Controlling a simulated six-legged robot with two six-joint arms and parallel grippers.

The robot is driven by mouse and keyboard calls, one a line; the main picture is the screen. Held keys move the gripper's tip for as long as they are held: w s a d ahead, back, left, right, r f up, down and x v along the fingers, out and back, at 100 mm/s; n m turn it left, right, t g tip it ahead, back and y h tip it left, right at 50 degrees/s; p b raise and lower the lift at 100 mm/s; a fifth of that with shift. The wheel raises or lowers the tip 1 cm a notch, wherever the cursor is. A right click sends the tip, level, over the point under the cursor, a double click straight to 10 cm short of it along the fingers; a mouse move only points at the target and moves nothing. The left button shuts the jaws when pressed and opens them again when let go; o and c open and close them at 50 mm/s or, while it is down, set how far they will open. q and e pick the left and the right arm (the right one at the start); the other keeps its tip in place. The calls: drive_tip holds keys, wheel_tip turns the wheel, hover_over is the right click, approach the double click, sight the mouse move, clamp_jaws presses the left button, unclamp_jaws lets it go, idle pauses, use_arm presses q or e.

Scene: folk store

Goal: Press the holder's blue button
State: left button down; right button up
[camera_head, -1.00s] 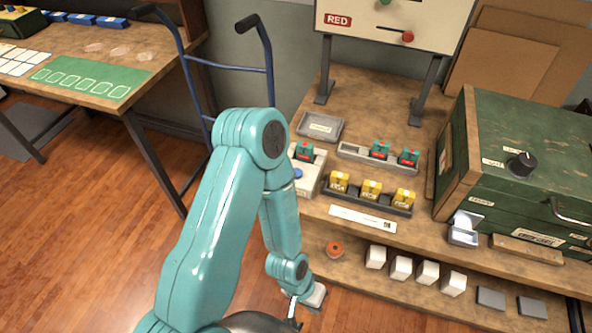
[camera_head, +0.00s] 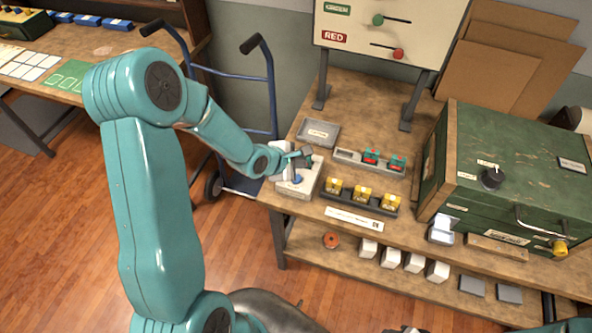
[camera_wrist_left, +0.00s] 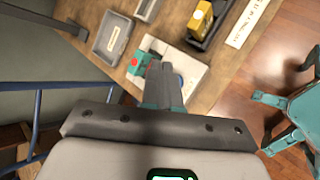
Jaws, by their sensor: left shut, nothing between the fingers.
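The holder (camera_head: 291,190) is a pale grey-white block at the left end of the workbench. Its blue button (camera_head: 297,179) shows just below my left gripper (camera_head: 301,160). The gripper is shut and empty, over the holder; whether it touches the button or holder cannot be told. In the left wrist view, the gripper (camera_wrist_left: 157,72) covers part of the holder (camera_wrist_left: 197,72), and a sliver of the blue button (camera_wrist_left: 180,80) shows beside it. A teal piece with a red spot (camera_wrist_left: 134,64) sits on the holder beside the fingers. My right gripper is not seen.
A grey tray (camera_head: 318,133) lies behind the holder. A rack with teal-and-red pieces (camera_head: 345,155) and a dark rack with yellow blocks (camera_head: 348,200) stand to its right. A green cabinet (camera_head: 520,160) fills the right. A blue hand truck (camera_head: 232,76) stands left of the bench.

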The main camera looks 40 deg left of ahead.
use_arm(q)
drive_tip(key=a+r, duration=0.1)
drive_tip(key=a+r+n, duration=0.1)
drive_tip(key=shift+w+r+n+t, duration=0.3)
drive_tip(key=shift+w, duration=0.05)
wheel_tip(320, 180, down, 7)
drive_tip(key=b, duration=0.7)
drive_tip(key=shift+f+b, duration=0.75)
drive_tip(key=shift+f, duration=0.2)
drive_tip(key=shift+f, duration=0.1)
idle(1.0)
drive_tip(key=shift+f, duration=0.3)
